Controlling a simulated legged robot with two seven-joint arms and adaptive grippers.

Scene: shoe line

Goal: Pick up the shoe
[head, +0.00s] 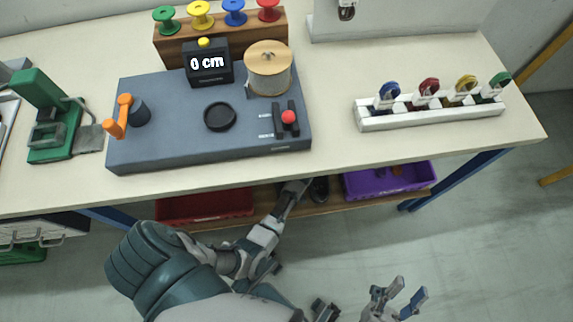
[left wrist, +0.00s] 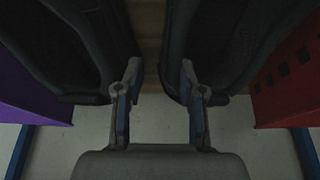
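Two dark shoes lie side by side on the low wooden shelf under the table. In the left wrist view one shoe (left wrist: 75,45) is on the left and the other shoe (left wrist: 235,45) on the right. My left gripper (left wrist: 160,72) is open, its fingertips apart over the gap between them, each close to a shoe's inner side; I cannot tell whether they touch. In the head view a dark shoe (head: 319,190) shows just right of my left gripper (head: 297,186), partly hidden by the table edge. My right gripper (head: 406,300) is open and empty over the floor.
A red bin (head: 205,207) and a purple bin (head: 388,180) flank the shoes on the shelf (head: 335,203). The table (head: 350,150) above carries a grey device (head: 170,135), a white rack (head: 430,118) and a green tool (head: 50,120). Blue table legs (head: 455,180) stand at the sides.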

